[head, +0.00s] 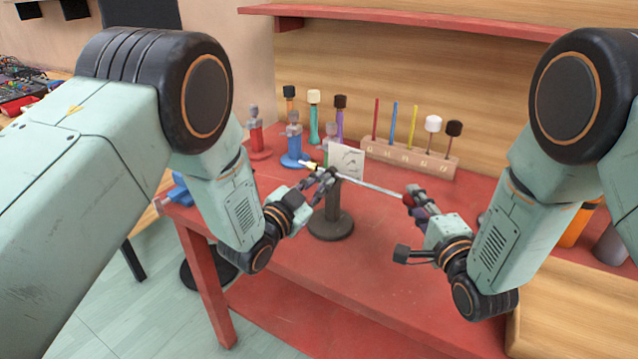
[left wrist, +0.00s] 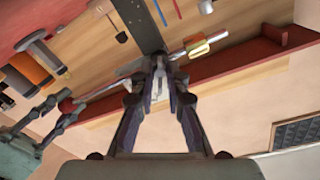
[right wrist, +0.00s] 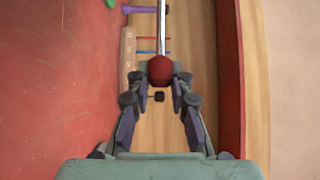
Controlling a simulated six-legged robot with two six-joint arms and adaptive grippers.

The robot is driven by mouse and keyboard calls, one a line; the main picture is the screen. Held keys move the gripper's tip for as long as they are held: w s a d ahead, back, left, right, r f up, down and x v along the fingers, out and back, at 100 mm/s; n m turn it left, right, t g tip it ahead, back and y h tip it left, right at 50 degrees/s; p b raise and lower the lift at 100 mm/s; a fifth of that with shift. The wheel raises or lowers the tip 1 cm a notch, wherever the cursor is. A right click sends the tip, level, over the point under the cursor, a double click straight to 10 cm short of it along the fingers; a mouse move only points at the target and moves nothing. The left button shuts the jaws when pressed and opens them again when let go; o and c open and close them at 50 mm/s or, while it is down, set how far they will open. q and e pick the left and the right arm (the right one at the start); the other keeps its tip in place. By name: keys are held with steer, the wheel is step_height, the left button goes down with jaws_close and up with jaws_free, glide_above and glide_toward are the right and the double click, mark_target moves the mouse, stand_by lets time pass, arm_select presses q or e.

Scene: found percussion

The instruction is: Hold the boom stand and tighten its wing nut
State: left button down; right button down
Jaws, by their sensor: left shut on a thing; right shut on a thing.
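The boom stand stands upright on the red table, its dark round base (head: 331,226) below a dark post, which also shows in the left wrist view (left wrist: 138,22). A slanting silver rod (head: 375,187) crosses the post's top. My left gripper (head: 330,176) is shut on the stand at the top of the post, where the rod crosses. A red knob (right wrist: 160,69) sits at the rod's right end, and my right gripper (head: 411,196) is shut on it. A yellow piece (left wrist: 198,47) is on the rod's other end. I cannot make out the wing nut; the fingers cover the joint.
A white card (head: 346,158) stands behind the post. Red and blue clamp-like stands (head: 292,148) and several mallets are at the back left. A wooden rack (head: 400,156) holds coloured sticks at the back. Orange and grey cylinders are at the right. The front of the red table (head: 350,280) is clear.

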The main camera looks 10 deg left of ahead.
arm_select(q)
steer(key=shift+m, duration=0.4)
steer(key=m, duration=0.4)
steer(key=shift+m, duration=0.3)
steer(key=m, duration=0.5)
steer(key=shift+m, duration=0.4)
stand_by(0.9)
steer(key=c, duration=1.5)
jaws_free()
steer(key=v, duration=1.2)
